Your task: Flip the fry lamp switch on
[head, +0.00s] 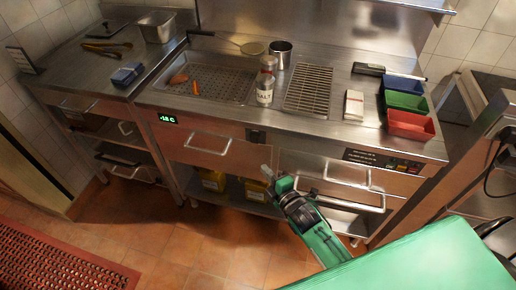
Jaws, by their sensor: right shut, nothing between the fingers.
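A small dark switch box (255,135) sits on the steel counter's front face, between the drawers; it looks like the lamp switch, but its on or off position is too small to tell. My right gripper (266,170) is shut and empty. It appears just below the switch box in the picture, in front of the counter, apart from it as far as I can tell. A dark control panel (382,161) with small green and red parts is farther right on the same front. My left gripper is out of view.
Drawer handles (208,149) stick out from the front. On the counter (335,128) are a salt shaker (265,92), a steel pot (281,54), a grill grate (309,89) and colored bins (408,123). Yellow containers (213,181) stand on the lower shelf. The floor ahead is clear.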

